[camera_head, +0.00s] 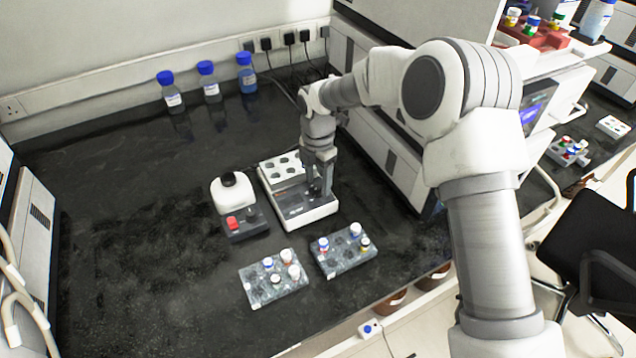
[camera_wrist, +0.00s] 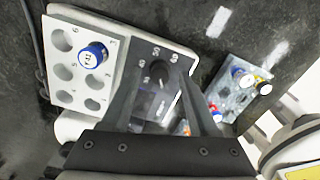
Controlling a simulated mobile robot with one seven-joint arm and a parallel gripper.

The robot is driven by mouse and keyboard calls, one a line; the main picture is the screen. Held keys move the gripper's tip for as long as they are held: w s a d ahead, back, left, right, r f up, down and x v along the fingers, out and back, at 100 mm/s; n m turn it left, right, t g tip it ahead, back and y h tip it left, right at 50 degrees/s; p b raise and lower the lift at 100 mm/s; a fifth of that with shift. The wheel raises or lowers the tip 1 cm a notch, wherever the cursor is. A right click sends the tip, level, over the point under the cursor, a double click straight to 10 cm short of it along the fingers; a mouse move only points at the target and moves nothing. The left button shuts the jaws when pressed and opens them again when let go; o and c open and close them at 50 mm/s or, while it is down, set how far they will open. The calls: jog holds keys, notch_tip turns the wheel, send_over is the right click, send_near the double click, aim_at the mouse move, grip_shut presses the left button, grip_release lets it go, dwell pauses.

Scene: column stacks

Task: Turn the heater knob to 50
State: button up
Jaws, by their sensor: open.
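The heater (camera_head: 311,213) is a white box on the black bench with a block of round wells at its back and a dark control panel at its front. In the wrist view the heater's well block (camera_wrist: 62,97) is at the left and holds one blue-capped vial (camera_wrist: 93,54). My gripper (camera_head: 320,189) points down over the right part of the panel. In the wrist view my gripper (camera_wrist: 163,62) is open, its two fingers spread over the panel. A dark rounded shape, apparently the knob (camera_wrist: 172,75), shows between them. Its setting and any contact cannot be made out.
A white vortex-type device (camera_head: 229,190) with a red switch stands left of the heater. Two grey racks (camera_head: 274,285) (camera_head: 345,258) with capped vials are in front. Several blue-capped bottles (camera_head: 208,83) stand at the back.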

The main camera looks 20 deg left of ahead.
jog(key=shift+f, duration=0.45)
jog(key=shift+c, duration=0.2)
grip_shut()
